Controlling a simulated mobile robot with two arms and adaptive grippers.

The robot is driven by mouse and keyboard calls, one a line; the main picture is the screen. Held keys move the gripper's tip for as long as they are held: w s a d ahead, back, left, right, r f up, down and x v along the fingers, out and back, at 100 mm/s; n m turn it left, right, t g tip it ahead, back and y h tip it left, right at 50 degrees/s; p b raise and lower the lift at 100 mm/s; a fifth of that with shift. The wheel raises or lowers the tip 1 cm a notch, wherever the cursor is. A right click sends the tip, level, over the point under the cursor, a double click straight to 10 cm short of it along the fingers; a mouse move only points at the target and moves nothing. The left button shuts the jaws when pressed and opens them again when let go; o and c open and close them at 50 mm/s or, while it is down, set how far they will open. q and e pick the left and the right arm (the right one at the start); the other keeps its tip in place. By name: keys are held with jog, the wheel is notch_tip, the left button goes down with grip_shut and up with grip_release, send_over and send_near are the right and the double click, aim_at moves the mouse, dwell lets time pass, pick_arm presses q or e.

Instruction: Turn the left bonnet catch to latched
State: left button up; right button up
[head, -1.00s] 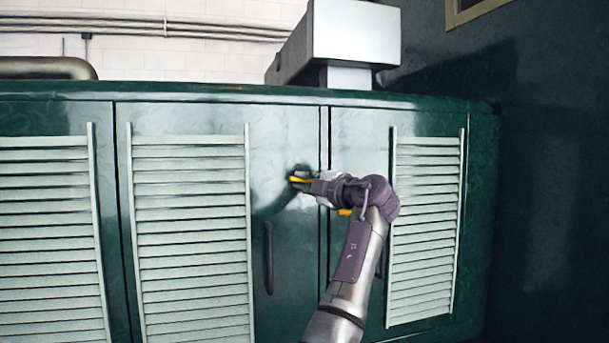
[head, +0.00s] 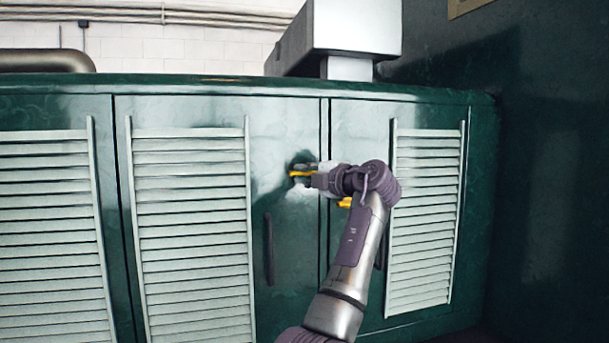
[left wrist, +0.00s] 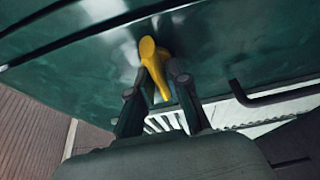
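The left bonnet catch (head: 302,173) is a yellow lever on the green bonnet door, left of the seam between two doors. In the left wrist view the catch (left wrist: 154,66) has a round hub, and its narrow handle points toward me. My left gripper (head: 308,172) is at the catch; its fingers (left wrist: 155,88) stand apart on either side of the handle, with some gap visible. A firm grip does not show. A second yellow catch (head: 345,202) sits right of the seam, partly hidden behind my arm. My right gripper is out of view.
A dark vertical handle (head: 269,250) stands below the left catch. Louvred panels (head: 190,230) flank the catches, with another at right (head: 425,215). A grey box-like duct (head: 345,30) rises above the bonnet top. A dark wall (head: 550,170) closes the right side.

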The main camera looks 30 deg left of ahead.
pick_arm(q)
jog(key=o, duration=0.3)
jog(key=v, duration=1.2)
